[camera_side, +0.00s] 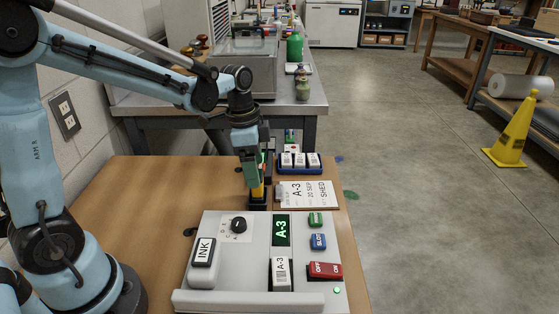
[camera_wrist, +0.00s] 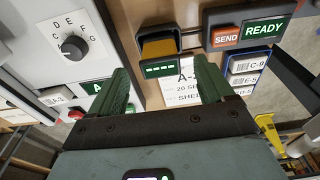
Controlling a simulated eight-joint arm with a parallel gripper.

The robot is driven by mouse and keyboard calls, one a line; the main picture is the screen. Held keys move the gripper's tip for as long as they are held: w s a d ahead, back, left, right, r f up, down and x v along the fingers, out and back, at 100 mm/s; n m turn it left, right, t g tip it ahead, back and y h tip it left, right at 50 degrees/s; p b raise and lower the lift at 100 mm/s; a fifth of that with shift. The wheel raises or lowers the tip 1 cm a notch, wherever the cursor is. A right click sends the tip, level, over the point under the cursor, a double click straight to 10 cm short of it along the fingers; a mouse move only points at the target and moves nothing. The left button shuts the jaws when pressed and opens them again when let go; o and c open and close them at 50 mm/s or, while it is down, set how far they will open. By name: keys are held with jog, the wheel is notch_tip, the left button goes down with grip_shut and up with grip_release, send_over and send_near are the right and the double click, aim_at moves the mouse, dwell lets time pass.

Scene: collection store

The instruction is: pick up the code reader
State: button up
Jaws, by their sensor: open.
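The code reader seems to be the yellow and black piece with a small green display (camera_wrist: 160,50), at the upper middle of the wrist view. In the side view, a yellow part of it (camera_side: 258,191) shows above a dark base on the wooden table. My gripper (camera_side: 254,172) hangs just above or beside it there and hides part of it. In the wrist view, my gripper's two green fingers (camera_wrist: 162,72) are spread apart with nothing held between them. The piece appears ahead of the gap; I cannot tell whether they touch.
A grey console (camera_side: 218,274) with a dial, displays and buttons fills the table front. A white A-3 card (camera_side: 310,196) lies right of my gripper, before a blue rack (camera_side: 287,170) of labels. A SEND/READY box (camera_wrist: 246,30) stands close by. Bare table (camera_side: 130,205) lies left.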

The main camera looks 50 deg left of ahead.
jog(key=shift+w+d+f, duration=0.15)
jog(key=shift+f, duration=1.1)
jog(key=shift+w+d+f, duration=0.15)
jog(key=shift+f, duration=1.1)
jog(key=c, duration=1)
jog(key=shift+c, duration=0.2)
